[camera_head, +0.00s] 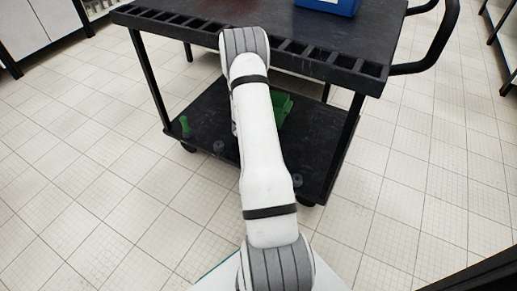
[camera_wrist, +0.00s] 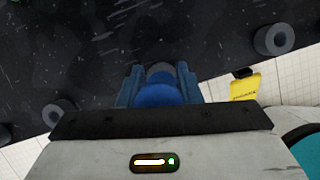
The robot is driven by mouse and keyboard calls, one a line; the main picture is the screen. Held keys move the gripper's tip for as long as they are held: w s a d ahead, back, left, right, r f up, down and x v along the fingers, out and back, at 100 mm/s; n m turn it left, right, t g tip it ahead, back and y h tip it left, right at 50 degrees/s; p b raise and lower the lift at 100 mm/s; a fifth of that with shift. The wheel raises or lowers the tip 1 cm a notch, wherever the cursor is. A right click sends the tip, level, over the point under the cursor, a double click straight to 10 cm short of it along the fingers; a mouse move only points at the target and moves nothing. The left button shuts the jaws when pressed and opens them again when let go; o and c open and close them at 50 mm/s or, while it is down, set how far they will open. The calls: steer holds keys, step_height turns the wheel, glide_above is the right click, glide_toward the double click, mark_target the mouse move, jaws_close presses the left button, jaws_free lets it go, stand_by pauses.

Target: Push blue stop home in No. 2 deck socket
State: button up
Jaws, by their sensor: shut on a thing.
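My gripper (camera_wrist: 158,78) is shut on the blue stop (camera_wrist: 157,96), a rounded blue piece between its two blue-grey jaws in the wrist view. A grey rounded part (camera_wrist: 160,68) shows just beyond the stop, between the fingertips. I cannot tell whether the stop touches it or sits in it. The dark scuffed deck (camera_wrist: 90,50) lies beyond. No number marking a socket can be read. In the head view my arm hides the gripper and the stop.
The black cart's lower shelf (camera_head: 205,120) holds a green peg-like piece (camera_head: 185,126), a green bin (camera_head: 283,106) and small grey round pieces (camera_head: 218,147). A blue box (camera_head: 328,5) stands on top. Grey round pieces (camera_wrist: 273,40) and a yellow tag (camera_wrist: 245,88) show in the wrist view.

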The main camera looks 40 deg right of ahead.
steer(key=shift+f+b, duration=1.75)
steer(key=shift+f, duration=0.1)
steer(key=o, duration=1.1)
steer(key=shift+r, duration=0.1)
steer(key=p+v, duration=0.3)
steer(key=v, duration=0.4)
steer(key=shift+r+p, duration=0.1)
steer(key=shift+p, duration=0.2)
steer(key=shift+a+r, duration=0.15)
steer(key=shift+a, duration=0.05)
steer(key=shift+r, duration=0.1)
